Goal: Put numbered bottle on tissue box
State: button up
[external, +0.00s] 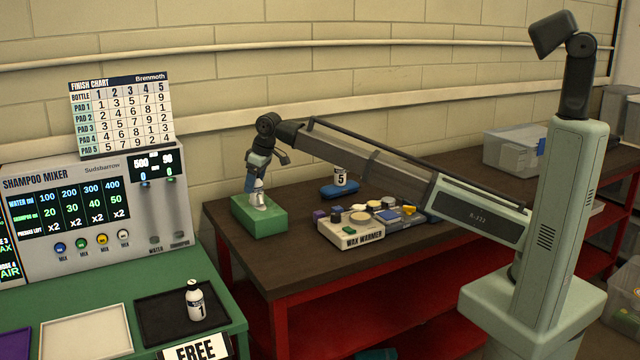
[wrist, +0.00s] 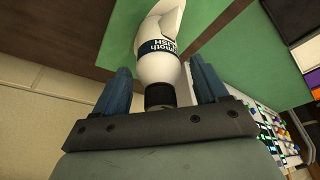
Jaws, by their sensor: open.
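A white bottle (external: 259,189) with a dark label is at the top of the green tissue box (external: 262,222) on the brown table. In the wrist view, the bottle (wrist: 157,68) has a black cap and lies between my gripper's fingers (wrist: 160,82); no number shows on its visible side. A white shape that looks like tissue (wrist: 172,14) is beyond it. My gripper (external: 260,172) is open around the bottle's upper end. Whether the bottle's base rests fully on the box is hard to tell. A bottle numbered 1 (external: 195,301) stands on a black tray. A bottle numbered 5 (external: 340,177) is at the blue object.
The blue object (external: 341,190) is at the table's back. A wax warmer (external: 351,235) and several small items are right of the box. The shampoo mixer (external: 90,225) and finish chart (external: 122,112) are left. The black tray (external: 160,326) lies on the green counter. The table's front left is clear.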

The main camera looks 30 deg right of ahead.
jog(key=v, duration=1.2)
jog(key=shift+r, duration=0.15)
